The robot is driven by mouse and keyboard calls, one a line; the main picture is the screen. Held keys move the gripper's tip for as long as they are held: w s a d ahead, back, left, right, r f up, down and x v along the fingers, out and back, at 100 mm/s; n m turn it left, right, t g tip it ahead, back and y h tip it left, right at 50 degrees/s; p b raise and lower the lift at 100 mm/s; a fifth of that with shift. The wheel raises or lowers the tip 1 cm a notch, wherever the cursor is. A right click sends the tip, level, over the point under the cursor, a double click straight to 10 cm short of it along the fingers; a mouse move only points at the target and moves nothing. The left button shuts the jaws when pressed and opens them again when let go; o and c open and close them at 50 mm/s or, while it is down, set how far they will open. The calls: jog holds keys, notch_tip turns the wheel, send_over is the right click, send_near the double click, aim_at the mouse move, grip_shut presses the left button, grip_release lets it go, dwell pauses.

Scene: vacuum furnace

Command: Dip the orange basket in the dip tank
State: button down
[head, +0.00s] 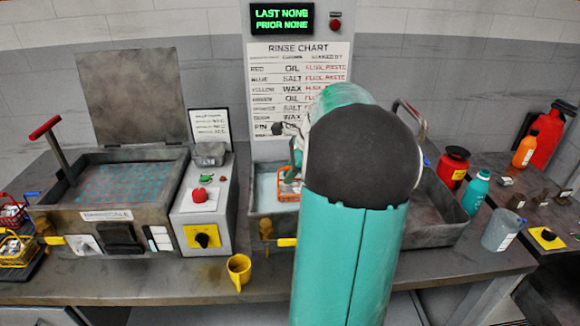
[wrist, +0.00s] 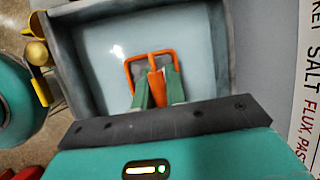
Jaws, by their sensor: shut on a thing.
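The orange basket (head: 289,186) is at the middle tank (head: 262,212), largely hidden behind my arm in the head view. In the wrist view my gripper (wrist: 157,82) is shut on the basket's orange handle (wrist: 133,72), between two green fingers. The basket is inside the outline of the grey-walled tank (wrist: 72,60), above or in its pale, smooth liquid (wrist: 100,45). I cannot tell how deep it sits. My gripper (head: 297,155) is partly visible beside my arm in the head view. Which tank is named the dip tank cannot be read.
On the left stands an open-lidded tank (head: 60,220) with a teal grid. More baskets (head: 15,250) are far left. Bottles (head: 475,190) stand right.

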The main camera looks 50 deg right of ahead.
aim_at(292, 187)
jog(key=shift+f, duration=3.1)
dwell(1.5)
jog(key=shift+r, duration=8)
